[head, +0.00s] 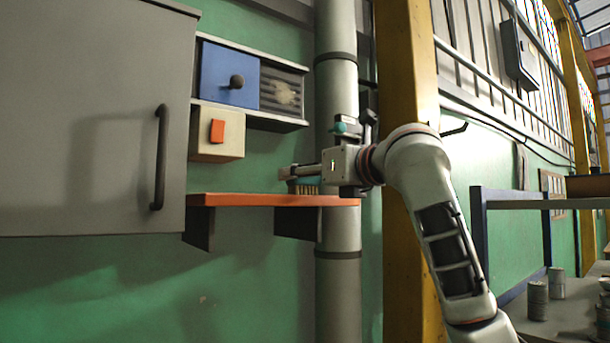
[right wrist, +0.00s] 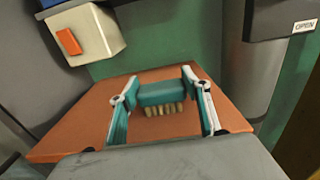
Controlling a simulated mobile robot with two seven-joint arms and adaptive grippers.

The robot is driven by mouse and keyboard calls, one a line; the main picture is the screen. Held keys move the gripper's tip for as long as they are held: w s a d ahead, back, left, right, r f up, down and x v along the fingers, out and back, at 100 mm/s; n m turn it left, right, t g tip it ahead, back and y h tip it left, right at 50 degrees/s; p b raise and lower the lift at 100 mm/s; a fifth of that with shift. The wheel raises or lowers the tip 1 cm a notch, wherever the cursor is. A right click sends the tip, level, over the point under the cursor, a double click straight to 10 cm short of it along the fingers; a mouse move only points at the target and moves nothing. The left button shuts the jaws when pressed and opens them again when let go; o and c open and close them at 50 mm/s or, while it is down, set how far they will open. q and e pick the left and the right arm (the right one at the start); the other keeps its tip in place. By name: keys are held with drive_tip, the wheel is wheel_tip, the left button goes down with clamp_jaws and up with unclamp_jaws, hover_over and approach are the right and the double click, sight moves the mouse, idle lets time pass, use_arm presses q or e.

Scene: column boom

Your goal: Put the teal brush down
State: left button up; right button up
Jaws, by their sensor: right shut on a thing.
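The teal brush (right wrist: 165,97) has a teal back and tan bristles pointing down. It also shows in the head view (head: 304,188), partly hidden by my gripper. My right gripper (right wrist: 163,102) is shut on the brush, one finger at each end. The brush is at or just above the top of the orange shelf (head: 240,200); I cannot tell if the bristles touch it. The shelf also shows in the right wrist view (right wrist: 85,130). My left gripper is in neither view.
A grey cabinet door (head: 85,110) with a dark handle is left of the shelf. A cream box with an orange switch (head: 217,132) and a blue-fronted unit (head: 222,78) are above it. A grey pipe (head: 337,250) runs vertically beside the shelf. The left part of the shelf is clear.

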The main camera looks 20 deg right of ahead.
drive_tip(key=shift+s, duration=0.1)
drive_tip(key=o, duration=1.2)
